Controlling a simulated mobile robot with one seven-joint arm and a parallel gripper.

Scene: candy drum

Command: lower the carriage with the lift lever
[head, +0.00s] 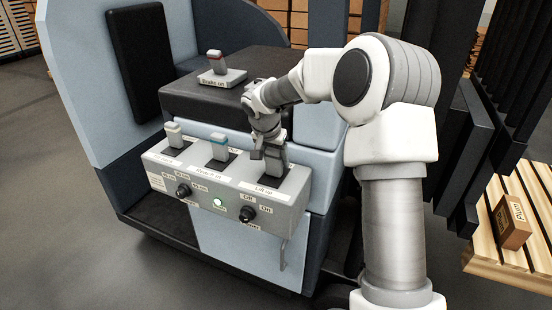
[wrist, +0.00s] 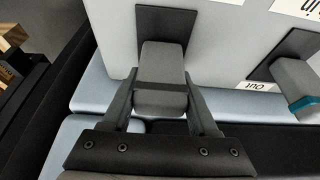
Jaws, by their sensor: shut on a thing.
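The lift lever (head: 276,167) is the grey-topped lever at the right end of the grey control panel (head: 262,213), above a label reading "Lift up". My gripper (head: 268,146) reaches it from above and partly hides it. In the wrist view the lever (wrist: 162,62) stands between the two fingers of my gripper (wrist: 160,82), which are shut on its sides.
A wooden pallet (head: 486,247) bears a box (head: 512,224).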

